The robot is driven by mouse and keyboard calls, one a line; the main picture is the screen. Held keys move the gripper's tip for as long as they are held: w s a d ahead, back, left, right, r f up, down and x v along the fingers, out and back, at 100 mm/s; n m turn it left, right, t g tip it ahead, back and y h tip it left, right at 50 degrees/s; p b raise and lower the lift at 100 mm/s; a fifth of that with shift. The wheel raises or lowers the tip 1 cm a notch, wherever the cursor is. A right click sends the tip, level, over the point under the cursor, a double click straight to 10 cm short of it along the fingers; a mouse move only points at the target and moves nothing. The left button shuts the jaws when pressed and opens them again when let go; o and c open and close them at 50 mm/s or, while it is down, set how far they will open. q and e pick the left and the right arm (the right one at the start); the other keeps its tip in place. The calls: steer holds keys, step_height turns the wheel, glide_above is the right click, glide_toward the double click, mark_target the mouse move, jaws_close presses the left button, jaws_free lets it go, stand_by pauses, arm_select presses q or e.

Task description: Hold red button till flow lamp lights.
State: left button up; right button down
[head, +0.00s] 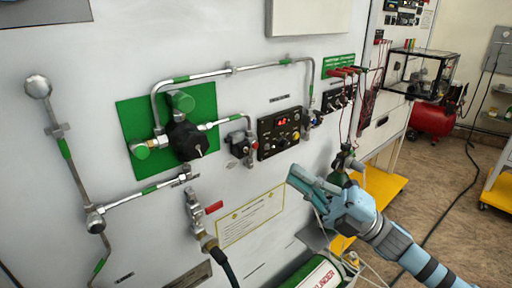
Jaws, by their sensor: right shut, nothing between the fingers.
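A black control panel (280,133) is on the white wall panel in the middle of the head view. It carries a small lit red display and a few small knobs or lamps, some yellowish. At this size I cannot tell which of them is the red button or the flow lamp. My right gripper (298,178) comes in from the lower right. It is shut and empty, its fingertips pointing up and left, below the black panel and seemingly apart from it. My left gripper is not in view.
A green plate (124,116) carries a regulator and steel pipes at left. A red valve handle (214,208) is below it. Red plugs (342,72) with hanging leads are right of the panel. A green cylinder (318,274) lies at the bottom.

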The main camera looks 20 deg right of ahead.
mark_target(256, 146)
steer(key=w+a, duration=0.3)
steer(key=w, duration=0.5)
steer(key=shift+w+p, duration=0.1)
steer(key=shift+p, duration=0.2)
stand_by(1.1)
steer(key=shift+w, duration=0.4)
steer(key=shift+w+a, duration=0.15)
steer(key=shift+w, duration=0.15)
stand_by(5.1)
